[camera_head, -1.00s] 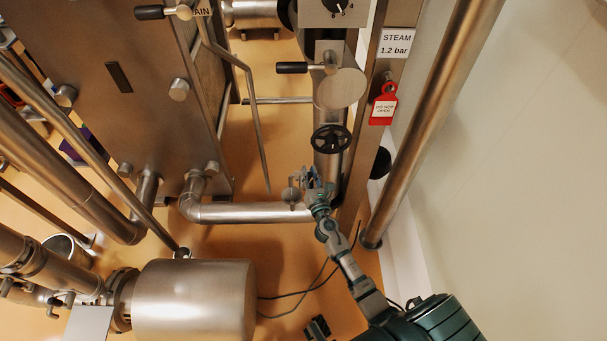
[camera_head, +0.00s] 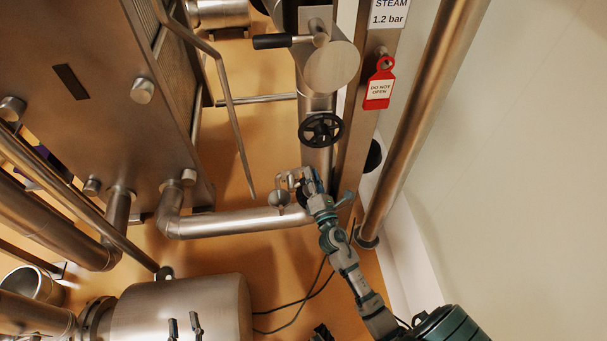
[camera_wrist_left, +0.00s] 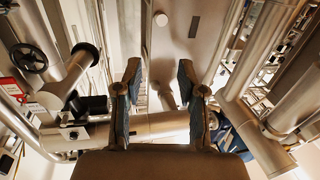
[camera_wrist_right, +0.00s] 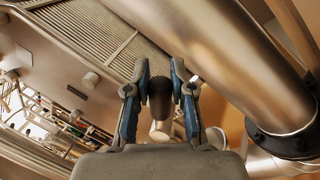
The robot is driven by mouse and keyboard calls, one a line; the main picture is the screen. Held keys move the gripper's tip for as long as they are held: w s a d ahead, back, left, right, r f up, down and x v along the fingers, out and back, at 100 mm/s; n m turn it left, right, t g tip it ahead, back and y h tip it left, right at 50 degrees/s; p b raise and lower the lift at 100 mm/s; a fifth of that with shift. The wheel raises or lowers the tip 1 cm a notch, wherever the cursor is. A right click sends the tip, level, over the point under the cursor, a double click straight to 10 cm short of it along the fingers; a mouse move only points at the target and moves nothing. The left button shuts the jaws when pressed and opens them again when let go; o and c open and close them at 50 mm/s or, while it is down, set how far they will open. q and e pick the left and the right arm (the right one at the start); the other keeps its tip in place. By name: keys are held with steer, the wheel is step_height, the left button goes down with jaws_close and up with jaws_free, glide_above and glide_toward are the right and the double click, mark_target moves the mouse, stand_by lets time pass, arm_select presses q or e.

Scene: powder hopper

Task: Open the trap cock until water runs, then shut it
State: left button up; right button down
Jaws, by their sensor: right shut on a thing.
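My right gripper (camera_head: 308,182) is at the small steel trap fittings by the foot of the vertical pipe. In the right wrist view its fingers (camera_wrist_right: 159,85) are closed on a dark cylindrical grip (camera_wrist_right: 160,100), which looks like the trap cock's handle. The cock's body is mostly hidden by the gripper in the head view. A round steel trap body (camera_head: 279,198) hangs just left of the gripper. I see no running water. My left gripper (camera_head: 185,327) shows at the bottom edge, over the steel drum; in the left wrist view its fingers (camera_wrist_left: 160,80) are apart and empty.
A black handwheel (camera_head: 321,130) sits above the right gripper on the vertical pipe. A black-handled lever (camera_head: 272,41) is higher up. A red "DO NOT OPEN" tag (camera_head: 379,85) hangs at right. A horizontal pipe (camera_head: 235,222) and steel drum (camera_head: 180,310) lie left.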

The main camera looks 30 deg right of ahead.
steer(key=shift+s+d+f+m+h+b, duration=0.1)
steer(key=shift+d+f+m+h+b, duration=0.1)
steer(key=shift+f+m+b, duration=0.25)
steer(key=shift+s+d+f+m+h+b, duration=0.1)
steer(key=shift+f+m+h+b, duration=0.1)
steer(key=shift+f+m+b, duration=0.2)
arm_select(q)
steer(key=shift+s+d+r+t+h, duration=0.1)
steer(key=shift+s+r+t+h, duration=0.1)
steer(key=shift+r+t, duration=0.7)
steer(key=shift+s+r+t+h, duration=0.1)
steer(key=shift+s+r+t, duration=0.05)
steer(key=shift+r+t, duration=0.7)
steer(key=shift+s+d+r+t+h, duration=0.1)
steer(key=shift+s+r+t, duration=0.1)
steer(key=shift+r+t, duration=0.7)
arm_select(e)
steer(key=shift+d+m, duration=0.1)
steer(key=shift+m, duration=0.25)
arm_select(q)
steer(key=shift+r, duration=0.2)
arm_select(e)
steer(key=shift+r, duration=0.1)
arm_select(q)
steer(key=shift+w+f, duration=0.1)
